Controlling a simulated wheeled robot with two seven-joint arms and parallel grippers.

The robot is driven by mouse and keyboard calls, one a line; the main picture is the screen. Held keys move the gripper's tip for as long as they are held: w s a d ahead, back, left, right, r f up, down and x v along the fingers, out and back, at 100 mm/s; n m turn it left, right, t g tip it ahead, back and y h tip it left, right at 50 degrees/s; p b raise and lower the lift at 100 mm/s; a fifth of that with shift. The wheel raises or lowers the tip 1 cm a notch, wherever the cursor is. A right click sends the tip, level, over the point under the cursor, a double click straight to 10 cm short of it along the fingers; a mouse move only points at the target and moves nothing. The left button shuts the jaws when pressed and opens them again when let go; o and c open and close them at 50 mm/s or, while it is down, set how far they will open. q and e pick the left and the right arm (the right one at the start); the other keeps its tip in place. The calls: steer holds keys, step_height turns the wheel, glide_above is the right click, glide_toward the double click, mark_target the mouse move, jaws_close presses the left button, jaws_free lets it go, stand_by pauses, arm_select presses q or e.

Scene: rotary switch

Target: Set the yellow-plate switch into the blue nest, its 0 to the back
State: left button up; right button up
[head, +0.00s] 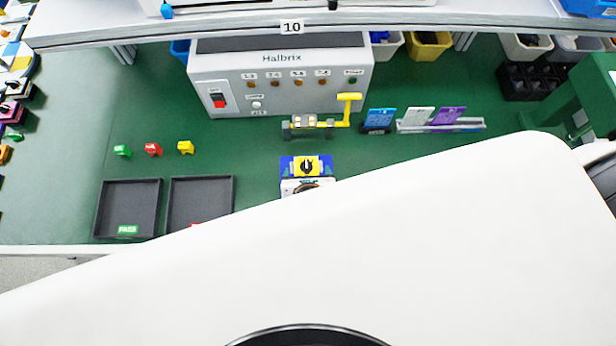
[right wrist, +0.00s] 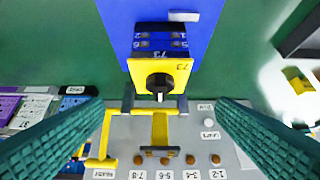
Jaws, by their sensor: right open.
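The yellow-plate switch (head: 307,167) shows at the blue nest (head: 286,163), just beyond my white arm. In the right wrist view the switch (right wrist: 178,72) has a black round knob with a white mark toward the tester, and a dark body with screw terminals. It overlaps the blue nest (right wrist: 115,25); I cannot tell whether it is fully seated. My left gripper is not in view.
The grey Halbrix tester (head: 282,75) stands behind, with a yellow-levered fixture (head: 308,122) before it. Cards (head: 380,117) stand at its right. Small coloured knobs (head: 153,149) and two dark trays (head: 130,195) lie left.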

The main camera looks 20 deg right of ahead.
steer(key=shift+v, duration=1.95)
